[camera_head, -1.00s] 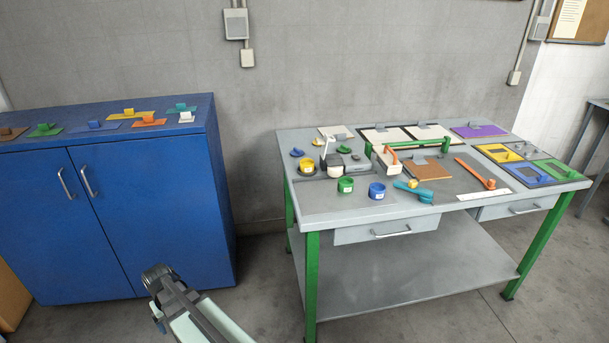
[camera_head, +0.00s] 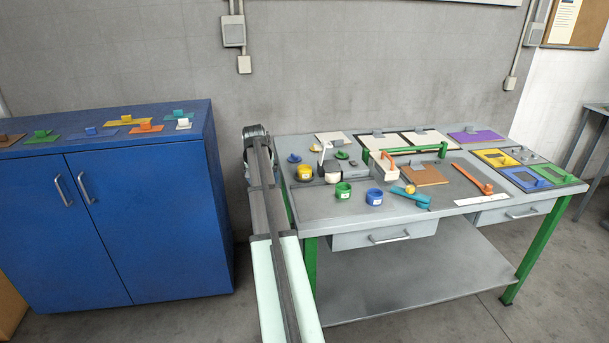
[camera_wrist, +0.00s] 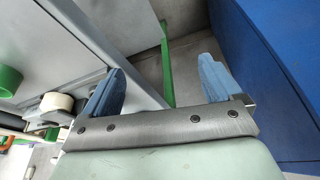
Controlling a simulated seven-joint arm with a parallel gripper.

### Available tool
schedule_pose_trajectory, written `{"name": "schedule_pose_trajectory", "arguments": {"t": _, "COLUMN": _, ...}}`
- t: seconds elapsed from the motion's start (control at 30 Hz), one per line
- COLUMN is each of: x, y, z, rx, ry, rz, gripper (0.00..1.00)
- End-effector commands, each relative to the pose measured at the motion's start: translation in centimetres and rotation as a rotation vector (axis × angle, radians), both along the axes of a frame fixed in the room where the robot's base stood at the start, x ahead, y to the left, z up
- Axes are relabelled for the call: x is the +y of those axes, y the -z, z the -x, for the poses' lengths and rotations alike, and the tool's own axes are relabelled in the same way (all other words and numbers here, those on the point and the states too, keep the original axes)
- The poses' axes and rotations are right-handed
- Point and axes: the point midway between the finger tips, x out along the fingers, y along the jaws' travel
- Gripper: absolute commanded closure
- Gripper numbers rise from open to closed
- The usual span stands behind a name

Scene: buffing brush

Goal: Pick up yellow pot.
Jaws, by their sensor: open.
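The yellow pot (camera_head: 304,172) has a white label and stands upright at the left end of the grey workbench top (camera_head: 345,205) in the head view. A green pot (camera_head: 343,190) and a blue pot (camera_head: 374,197) stand to its front right. My gripper (camera_wrist: 161,84) shows in the wrist view with its two blue fingers wide apart and nothing between them. It is at the left side of the bench, over the gap beside the blue cabinet. I cannot make out the yellow pot in the wrist view.
The blue cabinet (camera_head: 150,220) stands left of the bench, with several coloured plates on top. A white-and-grey device (camera_head: 329,165) stands close right of the yellow pot. A green handle bar (camera_head: 408,151) and a blue-green tool (camera_head: 411,197) are farther right. The bench's front left corner is bare.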

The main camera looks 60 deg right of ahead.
Motion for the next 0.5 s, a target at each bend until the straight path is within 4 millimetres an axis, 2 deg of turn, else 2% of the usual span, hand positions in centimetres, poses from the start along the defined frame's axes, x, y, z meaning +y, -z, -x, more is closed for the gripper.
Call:
{"name": "schedule_pose_trajectory", "arguments": {"t": 0.03, "x": -2.9, "y": -1.9, "z": 0.9, "rx": -0.010, "ry": 0.041, "rz": 0.010, "gripper": 0.08}}
{"name": "schedule_pose_trajectory", "arguments": {"t": 0.1, "x": -5.8, "y": -3.9, "z": 2.5, "rx": -0.020, "ry": 0.088, "rz": 0.022, "gripper": 0.08}}
{"name": "schedule_pose_trajectory", "arguments": {"t": 0.2, "x": -9.0, "y": -6.3, "z": 4.5, "rx": -0.032, "ry": 0.146, "rz": 0.036, "gripper": 0.08}}
{"name": "schedule_pose_trajectory", "arguments": {"t": 0.3, "x": -11.2, "y": -8.0, "z": 6.1, "rx": -0.039, "ry": 0.185, "rz": 0.045, "gripper": 0.08}}
{"name": "schedule_pose_trajectory", "arguments": {"t": 0.4, "x": -12.3, "y": -8.9, "z": 7.0, "rx": -0.043, "ry": 0.207, "rz": 0.051, "gripper": 0.08}}
{"name": "schedule_pose_trajectory", "arguments": {"t": 0.5, "x": -12.9, "y": -8.8, "z": 7.3, "rx": -0.045, "ry": 0.216, "rz": 0.052, "gripper": 0.08}}
